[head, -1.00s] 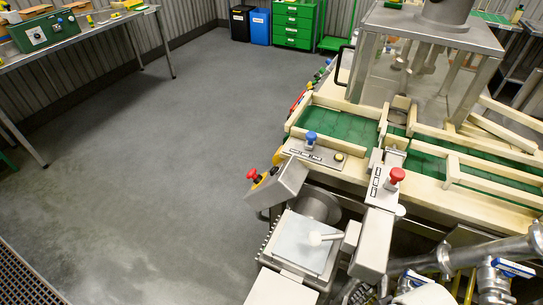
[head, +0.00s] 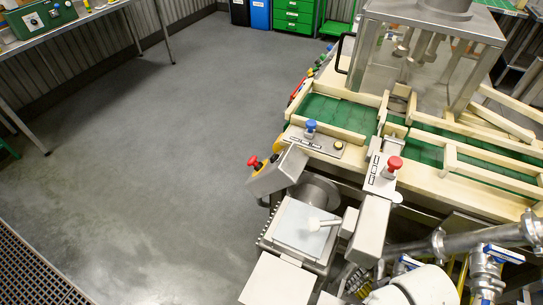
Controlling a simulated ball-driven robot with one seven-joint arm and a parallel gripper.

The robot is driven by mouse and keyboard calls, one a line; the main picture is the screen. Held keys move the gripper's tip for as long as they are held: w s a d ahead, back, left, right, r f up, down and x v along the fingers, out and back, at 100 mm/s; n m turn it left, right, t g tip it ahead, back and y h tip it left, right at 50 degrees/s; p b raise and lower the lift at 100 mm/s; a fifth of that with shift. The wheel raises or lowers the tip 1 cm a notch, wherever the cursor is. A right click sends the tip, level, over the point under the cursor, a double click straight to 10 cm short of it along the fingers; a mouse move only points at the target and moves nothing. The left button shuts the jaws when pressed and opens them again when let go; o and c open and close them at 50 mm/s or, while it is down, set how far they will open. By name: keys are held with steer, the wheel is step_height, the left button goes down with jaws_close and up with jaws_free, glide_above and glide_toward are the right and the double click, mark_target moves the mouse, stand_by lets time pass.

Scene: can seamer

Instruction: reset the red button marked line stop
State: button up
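Two red buttons show in the head view, and I cannot read which is marked line stop. One red button (head: 393,163) stands on a small grey panel (head: 382,184) with dark label strips, right of centre beside the conveyor. The other red button (head: 254,161) sits at the left end of the machine, by a yellow part next to a grey block. From here I cannot tell whether either is pressed in or out. I cannot make out my gripper in this view, and nothing is seen touching either button.
A blue button (head: 311,127) stands on a labelled panel beside the green conveyor (head: 340,112) with cream rails. A grey block (head: 370,229) and pipes with blue-handled valves (head: 504,254) crowd the lower right. The floor (head: 170,150) to the left is clear. A bench (head: 75,34) stands upper left.

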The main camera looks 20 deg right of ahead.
jaws_close()
stand_by(1.3)
step_height(320, 180, down, 2)
steer(key=shift+a+f+b, duration=0.1)
steer(key=shift+b, duration=1)
